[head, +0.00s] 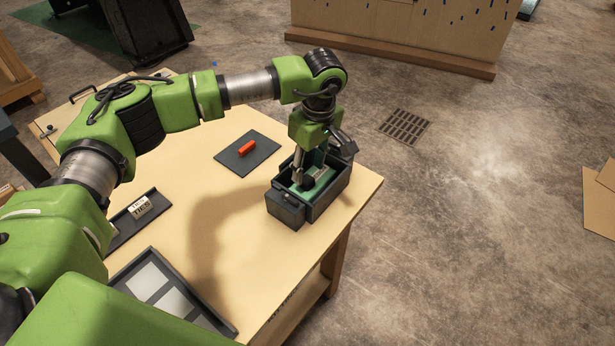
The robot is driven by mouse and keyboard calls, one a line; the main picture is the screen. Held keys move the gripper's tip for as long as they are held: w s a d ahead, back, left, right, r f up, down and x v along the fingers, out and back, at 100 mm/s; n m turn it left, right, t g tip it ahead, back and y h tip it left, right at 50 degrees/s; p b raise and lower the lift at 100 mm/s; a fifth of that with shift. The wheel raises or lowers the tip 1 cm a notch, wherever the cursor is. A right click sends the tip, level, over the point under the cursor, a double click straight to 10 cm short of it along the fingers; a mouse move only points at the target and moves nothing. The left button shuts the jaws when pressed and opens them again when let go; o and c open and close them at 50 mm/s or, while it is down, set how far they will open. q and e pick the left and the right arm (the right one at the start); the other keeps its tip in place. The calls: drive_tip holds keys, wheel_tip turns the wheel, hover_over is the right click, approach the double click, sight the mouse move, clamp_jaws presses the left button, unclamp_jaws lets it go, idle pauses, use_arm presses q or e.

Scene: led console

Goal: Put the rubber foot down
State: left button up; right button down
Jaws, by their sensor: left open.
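My left gripper (307,178) points down into a dark open console box (333,196) near the right corner of the table. It is open, with its fingertips close above the green board (323,183) inside the box. I cannot make out a rubber foot for certain; the gripper and the box walls hide part of the inside. My right gripper is out of view.
An orange-red piece (247,147) lies on a dark mat (262,158) left of the box. A dark tray with pale panels (150,281) and a tray with a small printed block (140,207) lie at the left. The wooden table (240,248) is clear in front.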

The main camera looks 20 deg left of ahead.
sight(312, 184)
use_arm(q)
wheel_tip(312, 184, up, 8)
drive_tip(key=b, duration=0.2)
drive_tip(key=shift+s+d, duration=0.2)
drive_tip(key=shift+d, duration=0.25)
